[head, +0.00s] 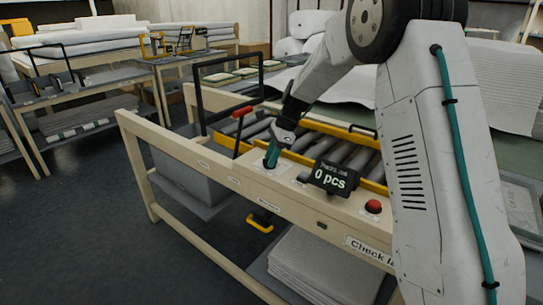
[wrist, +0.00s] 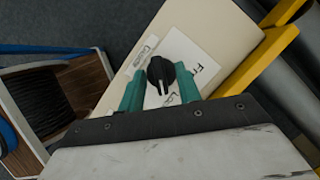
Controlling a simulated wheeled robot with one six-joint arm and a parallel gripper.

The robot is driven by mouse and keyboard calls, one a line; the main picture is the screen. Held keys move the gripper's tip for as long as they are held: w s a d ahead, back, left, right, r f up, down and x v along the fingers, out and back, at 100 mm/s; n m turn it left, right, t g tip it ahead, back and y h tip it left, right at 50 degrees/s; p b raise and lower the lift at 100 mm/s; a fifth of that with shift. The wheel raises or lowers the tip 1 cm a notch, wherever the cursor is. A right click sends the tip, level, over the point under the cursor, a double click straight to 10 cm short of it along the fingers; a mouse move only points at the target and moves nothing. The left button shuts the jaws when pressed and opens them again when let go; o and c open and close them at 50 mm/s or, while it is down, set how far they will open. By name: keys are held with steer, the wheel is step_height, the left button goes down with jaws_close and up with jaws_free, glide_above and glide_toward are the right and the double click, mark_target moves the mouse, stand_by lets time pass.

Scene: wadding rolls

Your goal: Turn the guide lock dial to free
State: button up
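My gripper (wrist: 162,70) has teal fingers, one on each side of the dial. They stand apart and open, with no clear contact on the knob. In the head view my gripper (head: 271,157) points down at the rail, and it hides the dial there. The label lettering is partly covered and only partly readable.
On the same bench are a roller bed (head: 340,150) with yellow guides, a red-handled lever (head: 242,113), a "0 pcs" display (head: 330,177) and a red button (head: 373,206). A grey bin (head: 190,178) is below. The floor at left is clear.

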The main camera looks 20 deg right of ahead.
jaws_close()
steer(key=n+g, duration=0.1)
steer(key=n, duration=0.3)
steer(key=shift+w, duration=0.15)
steer(key=n+g, duration=0.1)
steer(key=n, duration=0.2)
steer(key=shift+n+g, duration=0.3)
steer(key=shift+g, duration=0.1)
steer(key=n+h, duration=0.1)
steer(key=n, duration=0.1)
steer(key=n+g, duration=0.1)
steer(key=n, duration=0.1)
steer(key=shift+w+a+n+h, duration=0.15)
steer(key=shift+n+h, duration=0.15)
steer(key=shift+h, duration=0.1)
steer(key=shift+a+n+g+h, duration=0.1)
steer(key=shift+n+g+h, duration=0.45)
steer(key=shift+n, duration=1.25)
